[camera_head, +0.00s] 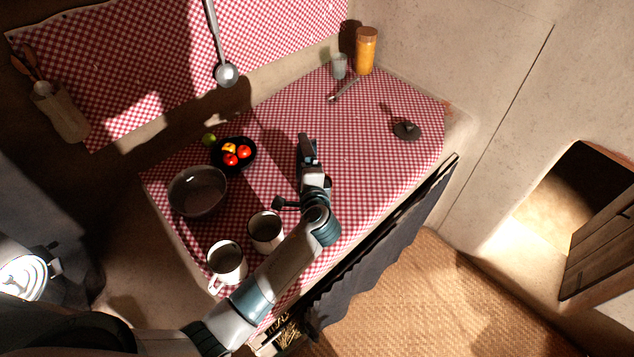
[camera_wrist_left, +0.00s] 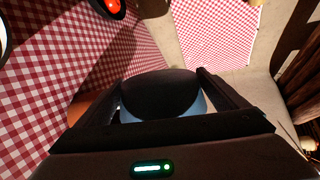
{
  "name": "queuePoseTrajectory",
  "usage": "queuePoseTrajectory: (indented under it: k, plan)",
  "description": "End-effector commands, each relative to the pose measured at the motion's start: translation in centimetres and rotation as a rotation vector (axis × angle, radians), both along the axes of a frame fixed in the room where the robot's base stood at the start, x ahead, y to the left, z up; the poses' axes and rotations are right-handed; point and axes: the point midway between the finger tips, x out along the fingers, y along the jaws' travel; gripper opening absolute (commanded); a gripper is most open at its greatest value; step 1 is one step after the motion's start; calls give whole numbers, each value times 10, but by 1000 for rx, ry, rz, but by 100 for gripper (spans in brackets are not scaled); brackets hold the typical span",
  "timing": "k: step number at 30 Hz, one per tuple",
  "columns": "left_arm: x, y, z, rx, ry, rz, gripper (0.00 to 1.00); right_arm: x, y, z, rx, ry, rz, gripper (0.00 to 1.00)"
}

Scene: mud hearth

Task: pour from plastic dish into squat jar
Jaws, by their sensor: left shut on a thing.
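My left gripper (camera_head: 307,146) is above the checked cloth, right of the fruit bowl. In the left wrist view its fingers (camera_wrist_left: 160,88) are shut on a rounded thing, dark above and pale blue below, that looks like the plastic dish (camera_wrist_left: 162,96). Its contents and its tilt cannot be told, and in the head view it is hardly distinguishable from the gripper. I cannot pick out the squat jar with certainty. An amber jar with a brown lid (camera_head: 366,52) stands at the far corner. My right gripper is not in view.
A dark bowl of fruit (camera_head: 250,165), a large dark bowl (camera_head: 198,205) and two pale mugs (camera_head: 266,246) (camera_head: 228,280) stand left of my arm. A small glass (camera_head: 339,68), a spoon (camera_head: 345,90) and a dark lid-like thing (camera_head: 407,130) lie farther off. The cloth's middle right is clear.

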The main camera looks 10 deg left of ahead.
Motion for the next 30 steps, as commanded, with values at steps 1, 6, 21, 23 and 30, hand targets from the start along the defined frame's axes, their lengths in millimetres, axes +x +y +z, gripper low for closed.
queuePoseTrajectory:
  k: [1, 6, 21, 23, 30]
  plan:
    - [0, -1, 1, 5, 1, 0, 70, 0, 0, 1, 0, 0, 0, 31]
    - [1, -1, 1, 22, 6, 0, 70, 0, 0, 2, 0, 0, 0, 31]
    - [1, -4, 2, 73, 19, 0, 70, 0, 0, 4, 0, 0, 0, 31]
    - [2, -5, 2, 78, 22, -1, 70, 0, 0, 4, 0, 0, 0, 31]
    - [2, -6, 3, 103, 26, 0, 70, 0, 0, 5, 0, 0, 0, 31]
